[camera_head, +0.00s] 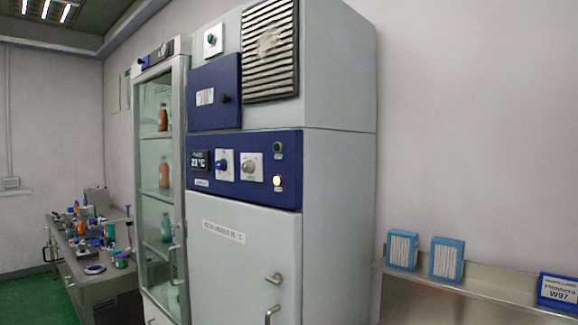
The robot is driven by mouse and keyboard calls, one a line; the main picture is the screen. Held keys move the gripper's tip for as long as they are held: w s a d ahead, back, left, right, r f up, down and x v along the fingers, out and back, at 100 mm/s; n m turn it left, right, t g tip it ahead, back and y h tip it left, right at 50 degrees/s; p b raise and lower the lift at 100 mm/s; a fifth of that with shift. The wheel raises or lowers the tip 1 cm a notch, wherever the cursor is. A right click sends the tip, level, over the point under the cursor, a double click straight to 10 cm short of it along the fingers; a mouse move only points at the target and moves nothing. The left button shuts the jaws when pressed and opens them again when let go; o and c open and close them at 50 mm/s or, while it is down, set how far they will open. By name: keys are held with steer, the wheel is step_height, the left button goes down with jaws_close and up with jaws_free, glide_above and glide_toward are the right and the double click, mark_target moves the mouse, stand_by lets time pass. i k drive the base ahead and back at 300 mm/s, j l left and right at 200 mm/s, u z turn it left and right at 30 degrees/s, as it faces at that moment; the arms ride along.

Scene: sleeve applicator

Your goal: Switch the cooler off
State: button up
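A tall grey cabinet (338,200), which looks like the cooler, stands in the middle. Its blue control panel (240,168) has a lit display (200,160) that seems to read about 23 °C. Right of the display are a blue knob (222,165) on a white plate and a pale knob (249,168). At the panel's right end are a dark green button (278,147) and, below it, a glowing orange-white lamp or button (278,182). A white plate with a green knob (212,40) sits higher up. My gripper is not in view.
A glass-door cabinet (160,190) with bottles stands left of the grey one. A cluttered bench (100,278) is at the far left. A metal counter (480,287) on the right holds two blue-framed filters (446,260) and a blue box (557,291). Door handles (274,279) stick out below.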

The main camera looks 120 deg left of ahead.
mark_target(248, 167)
steer(key=u, duration=4.1)
